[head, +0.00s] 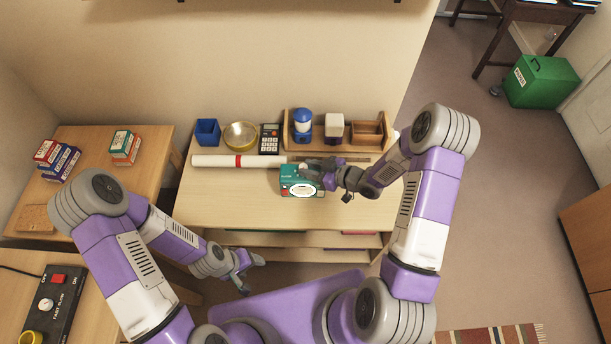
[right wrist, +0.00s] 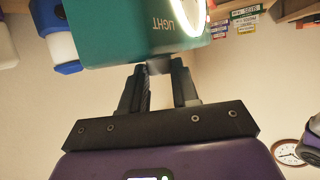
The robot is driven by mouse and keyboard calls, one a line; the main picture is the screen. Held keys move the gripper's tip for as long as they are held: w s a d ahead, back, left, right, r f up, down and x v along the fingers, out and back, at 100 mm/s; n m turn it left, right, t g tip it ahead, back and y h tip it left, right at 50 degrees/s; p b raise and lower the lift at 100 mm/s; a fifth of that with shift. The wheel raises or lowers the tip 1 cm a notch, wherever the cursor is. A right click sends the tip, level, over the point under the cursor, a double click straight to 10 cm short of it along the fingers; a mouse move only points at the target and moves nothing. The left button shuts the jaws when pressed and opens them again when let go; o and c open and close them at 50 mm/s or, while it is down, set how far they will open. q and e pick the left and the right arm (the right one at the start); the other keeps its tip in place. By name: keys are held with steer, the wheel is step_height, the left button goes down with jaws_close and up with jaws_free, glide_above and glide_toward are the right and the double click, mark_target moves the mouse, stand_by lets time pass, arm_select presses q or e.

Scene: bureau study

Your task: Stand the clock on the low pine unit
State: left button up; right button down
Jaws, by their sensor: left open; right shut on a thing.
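A teal box-shaped clock (head: 288,183) with a white oval face is at the middle of the pale wooden unit (head: 225,205) in front of me, which has shelves under its top. I cannot tell whether it touches the top. In the right wrist view the clock (right wrist: 112,35) fills the top, its "LIGHT" lettering upside down. My right gripper (head: 312,170) is shut on a small grey part of the clock, from its far right in the head view; the fingers also show in the right wrist view (right wrist: 160,78). My left gripper (head: 252,270) is open and empty, in front of the unit.
The unit's top is clear at front left. A left table (head: 90,150) holds boxes.

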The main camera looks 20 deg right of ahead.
step_height(320, 180, down, 5)
steer(key=shift+f+b, duration=0.15)
steer(key=shift+b, duration=0.4)
steer(key=shift+f, duration=0.15)
steer(key=c, duration=0.8)
jaws_free()
steer(key=shift+c, duration=0.2)
steer(key=shift+s+d+r, duration=0.15)
steer(key=shift+d+r, duration=0.05)
steer(key=shift+r, duration=0.1)
steer(key=p+v, duration=0.2)
steer(key=v, duration=0.9)
steer(key=shift+s, duration=0.2)
